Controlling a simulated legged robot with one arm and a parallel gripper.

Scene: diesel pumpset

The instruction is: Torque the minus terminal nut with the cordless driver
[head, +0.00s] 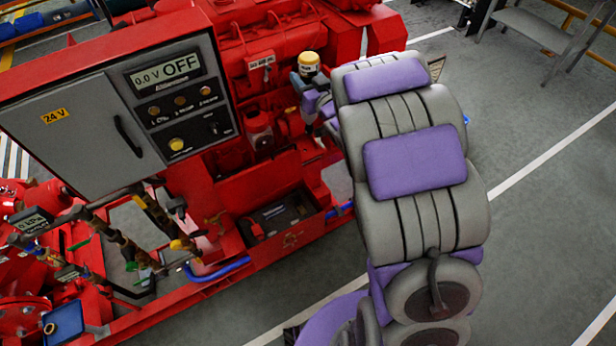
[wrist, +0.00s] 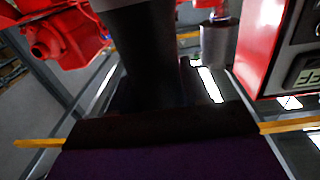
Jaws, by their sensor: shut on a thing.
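My gripper (head: 318,98) is beside the red engine, at the far end of my grey and purple arm, and partly hidden by it. It is shut on the cordless driver (head: 308,65), whose yellow-and-dark end stands up above it. In the wrist view a large dark shape (wrist: 150,55) fills the middle, probably the driver's body. The dark battery (head: 285,215) sits in a red open-topped tray, below and left of my gripper and apart from it. The minus terminal nut is too small to make out.
The grey control cabinet (head: 90,140), with a display reading 0.0 V OFF, stands left of my gripper. Red engine parts (head: 265,45) are close behind it. Pipes and valves (head: 125,240) stand left of the battery tray (head: 262,182).

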